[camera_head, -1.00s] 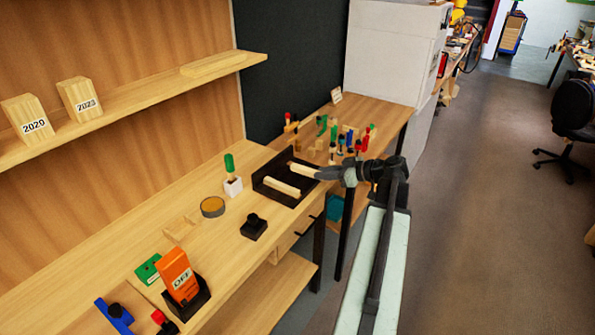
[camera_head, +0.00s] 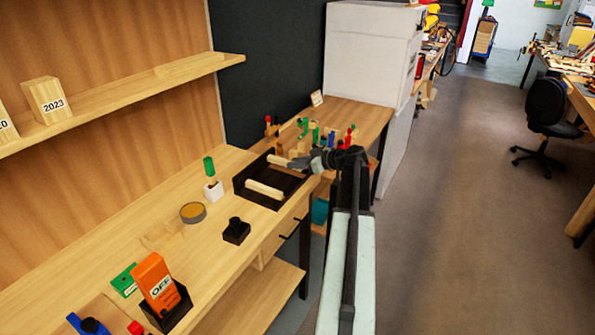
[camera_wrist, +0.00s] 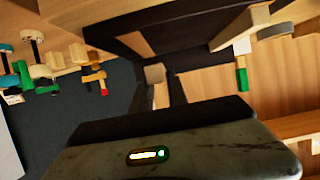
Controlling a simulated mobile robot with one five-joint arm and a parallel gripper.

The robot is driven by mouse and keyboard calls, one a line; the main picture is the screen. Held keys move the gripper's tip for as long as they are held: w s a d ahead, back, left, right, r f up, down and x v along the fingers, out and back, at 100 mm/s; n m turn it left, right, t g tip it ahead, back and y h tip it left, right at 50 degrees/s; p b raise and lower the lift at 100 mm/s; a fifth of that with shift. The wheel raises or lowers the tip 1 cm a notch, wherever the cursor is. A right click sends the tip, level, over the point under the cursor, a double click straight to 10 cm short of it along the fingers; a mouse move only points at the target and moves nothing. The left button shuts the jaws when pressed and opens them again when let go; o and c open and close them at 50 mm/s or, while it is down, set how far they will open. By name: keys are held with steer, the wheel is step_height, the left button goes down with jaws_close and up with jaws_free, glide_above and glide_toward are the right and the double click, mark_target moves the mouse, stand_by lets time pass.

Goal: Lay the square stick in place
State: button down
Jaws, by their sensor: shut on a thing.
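My gripper (camera_head: 298,163) is shut on a pale square wooden stick (camera_head: 278,161), whose end sticks out to the left over the far right part of a dark tray (camera_head: 240,191). In the wrist view the held stick (camera_wrist: 155,74) shows between the dark fingers. A second pale stick (camera_head: 264,190) lies in the tray and also shows in the wrist view (camera_wrist: 238,30). I cannot tell whether the held stick touches the tray, and its other end is hidden by the gripper.
A green-handled tool in a white block (camera_head: 213,190), a round tin (camera_head: 193,212) and a black block (camera_head: 236,231) stand left of the tray. An orange box (camera_head: 157,283) is nearer. Several small clamps (camera_head: 325,137) stand behind my gripper.

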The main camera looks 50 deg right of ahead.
mark_target(297, 174)
steer(key=shift+w+d+f, duration=0.1)
steer(key=shift+w+d, duration=0.55)
steer(key=shift+d, duration=0.3)
step_height(297, 174, down, 4)
steer(key=b, duration=0.4)
steer(key=shift+r, duration=0.25)
steer(key=shift+f, duration=0.25)
steer(key=c, duration=1.3)
jaws_free()
steer(key=shift+r, duration=0.1)
steer(key=shift+r, duration=0.1)
